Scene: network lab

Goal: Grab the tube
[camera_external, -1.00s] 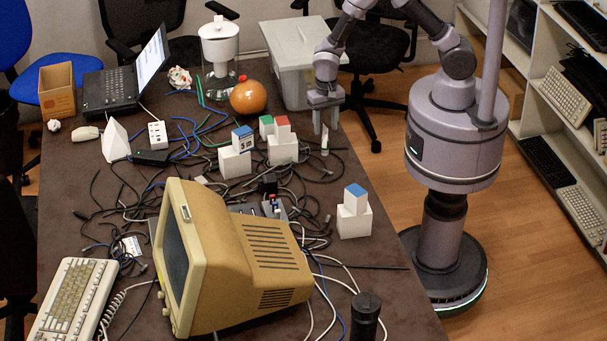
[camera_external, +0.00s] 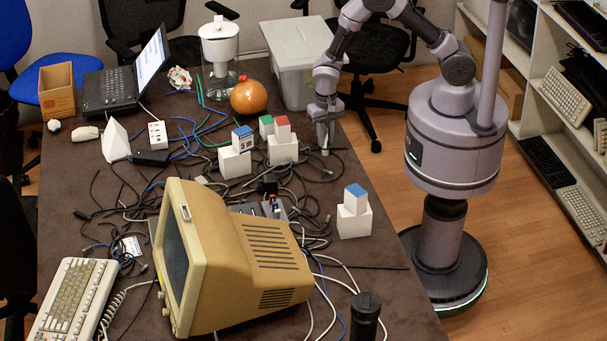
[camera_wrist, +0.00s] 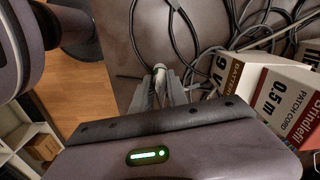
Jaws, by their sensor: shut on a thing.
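The tube is a small, pale, slim piece between my fingers. Its end (camera_wrist: 159,69) shows just past the fingertips in the wrist view. In the external view the lower end of the tube (camera_external: 325,152) shows below the fingers, close to the table top. My gripper (camera_external: 325,138) points down over the right side of the table and is shut on the tube. In the wrist view the two fingers (camera_wrist: 160,88) flank it closely and hide most of it.
White boxes with coloured cubes (camera_external: 282,149) stand just left of my gripper. Another box (camera_external: 354,222) with a blue-topped cube stands nearer the front. Tangled black cables (camera_external: 315,190) lie around. An old monitor (camera_external: 240,260) fills the front. A grey bin (camera_external: 290,75) is behind.

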